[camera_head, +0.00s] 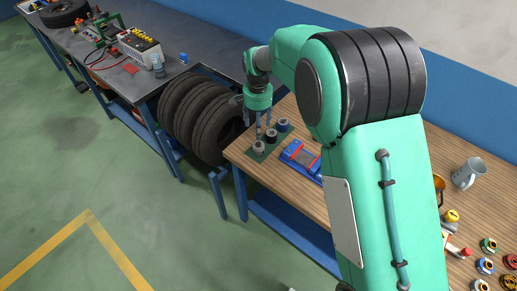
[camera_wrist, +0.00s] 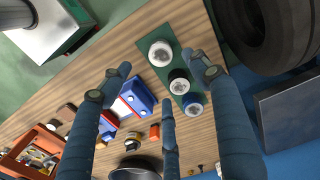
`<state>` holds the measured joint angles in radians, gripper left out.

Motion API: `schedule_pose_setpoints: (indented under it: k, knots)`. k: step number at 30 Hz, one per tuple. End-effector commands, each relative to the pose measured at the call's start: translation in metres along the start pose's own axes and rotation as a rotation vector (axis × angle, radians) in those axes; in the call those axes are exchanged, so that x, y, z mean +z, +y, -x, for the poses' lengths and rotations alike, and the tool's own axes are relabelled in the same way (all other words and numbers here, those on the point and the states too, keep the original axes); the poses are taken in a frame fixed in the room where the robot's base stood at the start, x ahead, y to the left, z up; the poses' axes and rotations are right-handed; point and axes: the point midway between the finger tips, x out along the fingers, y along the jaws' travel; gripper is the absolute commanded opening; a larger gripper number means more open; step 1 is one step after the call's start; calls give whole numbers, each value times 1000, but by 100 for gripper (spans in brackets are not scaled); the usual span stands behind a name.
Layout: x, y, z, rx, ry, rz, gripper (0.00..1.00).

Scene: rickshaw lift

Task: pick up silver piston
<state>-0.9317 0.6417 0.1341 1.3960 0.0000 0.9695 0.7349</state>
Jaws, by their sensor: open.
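The silver piston (camera_wrist: 160,53) stands at one end of a small green plate (camera_wrist: 207,57) in the wrist view. A black piston (camera_wrist: 179,82) and a blue-ringed piston (camera_wrist: 193,103) stand in line beside it on the plate. In the head view the silver piston (camera_head: 259,148) is at the near-left end of the row on the wooden table (camera_head: 237,150). My three-fingered gripper (camera_head: 264,128) is open and points down above the row. In the wrist view its fingers (camera_wrist: 158,70) are spread and empty, with the silver piston between and beyond the tips.
A blue and red box (camera_head: 301,156) lies close to the right of the plate. Black tires (camera_head: 203,115) stand left of the table, near my gripper. A grey mug (camera_head: 467,173) and several small coloured parts are at the right.

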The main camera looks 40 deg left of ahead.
Motion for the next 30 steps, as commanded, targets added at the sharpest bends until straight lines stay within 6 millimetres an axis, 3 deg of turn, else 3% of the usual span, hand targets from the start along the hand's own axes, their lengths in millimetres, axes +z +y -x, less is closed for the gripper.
schedule_pose_setpoints:
  k: [8, 22, 30]
  knots:
    - [0, 1, -13, 2, -2, 0, 62]
    - [0, 0, -77, 1, -1, 0, 62]
    - [0, 0, -86, 0, 0, 0, 62]
